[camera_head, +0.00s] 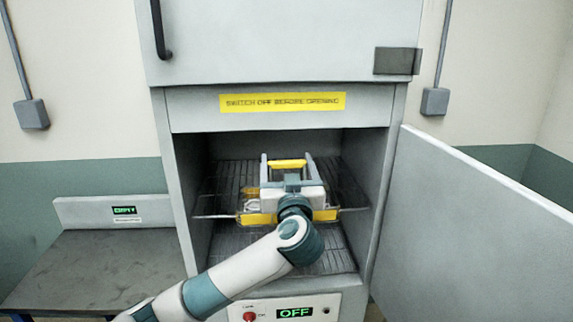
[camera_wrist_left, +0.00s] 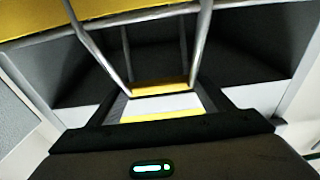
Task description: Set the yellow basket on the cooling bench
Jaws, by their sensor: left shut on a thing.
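The yellow basket (camera_head: 325,215) is in the open chamber of the grey machine, on a wire rack. Its handle has grey side bars and a yellow grip (camera_head: 288,164). My left gripper (camera_head: 290,180) reaches into the chamber and is shut on the basket's handle; the gripper body hides much of the basket. In the left wrist view, the handle's yellow grip (camera_wrist_left: 160,88) lies at the fingers, with metal bars running up to a yellow rim (camera_wrist_left: 60,15). The cooling bench (camera_head: 100,275) is at the left, bare on top, with a green "EMPTY" display. My right gripper is not in view.
The machine's lower door (camera_head: 480,240) stands open at the right. Chamber side walls flank the arm closely. A control panel (camera_head: 285,310) below reads "OFF" beside a red button. The upper cabinet (camera_head: 280,45) overhangs the opening. The bench top is clear.

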